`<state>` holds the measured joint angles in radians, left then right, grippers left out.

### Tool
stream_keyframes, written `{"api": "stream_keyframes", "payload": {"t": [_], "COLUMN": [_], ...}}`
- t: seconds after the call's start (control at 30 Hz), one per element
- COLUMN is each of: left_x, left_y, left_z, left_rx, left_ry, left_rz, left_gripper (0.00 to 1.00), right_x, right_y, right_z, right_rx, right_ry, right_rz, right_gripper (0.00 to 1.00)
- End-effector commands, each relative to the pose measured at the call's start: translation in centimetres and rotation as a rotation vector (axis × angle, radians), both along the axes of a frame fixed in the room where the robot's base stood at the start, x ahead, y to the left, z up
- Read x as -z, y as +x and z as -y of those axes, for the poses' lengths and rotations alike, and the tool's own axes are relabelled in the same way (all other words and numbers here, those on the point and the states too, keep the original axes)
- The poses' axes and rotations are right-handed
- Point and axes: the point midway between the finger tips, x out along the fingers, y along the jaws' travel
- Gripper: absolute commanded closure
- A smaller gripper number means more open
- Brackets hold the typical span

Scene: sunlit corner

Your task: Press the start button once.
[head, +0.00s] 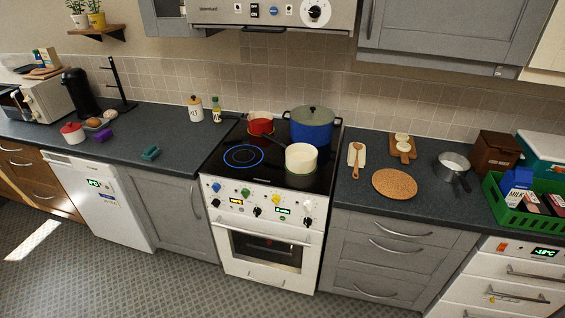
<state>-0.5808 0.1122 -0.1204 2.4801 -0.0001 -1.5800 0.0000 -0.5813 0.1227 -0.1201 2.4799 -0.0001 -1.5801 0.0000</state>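No button can be read as a start button at this size. The range hood (270,14) above has a knob, small buttons and a label reading ON. The white dishwasher (103,212) at the left shows a lit green display. A white microwave (44,94) stands at the far left, partly cut off by the frame. Neither of my grippers is in view.
A blue pot (311,130), a red pan (260,126) and a cream pot (301,160) stand on the hob, where one ring glows blue. A green crate (520,217) holds groceries at the right. The floor (190,280) before the stove is clear.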

Motion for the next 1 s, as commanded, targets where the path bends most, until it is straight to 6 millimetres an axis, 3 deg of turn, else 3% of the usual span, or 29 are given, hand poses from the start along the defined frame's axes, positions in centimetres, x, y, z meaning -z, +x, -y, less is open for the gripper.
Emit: {"api": "stream_keyframes", "payload": {"t": [0.07,0.67,1.0], "left_x": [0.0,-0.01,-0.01], "left_y": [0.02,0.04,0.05], "left_z": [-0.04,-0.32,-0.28], "left_rx": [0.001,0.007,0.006], "left_ry": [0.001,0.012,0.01], "left_rz": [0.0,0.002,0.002], "left_gripper": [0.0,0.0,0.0], "right_x": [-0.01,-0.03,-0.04], "right_y": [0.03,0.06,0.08], "right_z": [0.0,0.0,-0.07], "right_rx": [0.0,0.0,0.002], "right_ry": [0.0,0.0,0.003], "right_rz": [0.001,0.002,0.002], "right_gripper": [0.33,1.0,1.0]}}
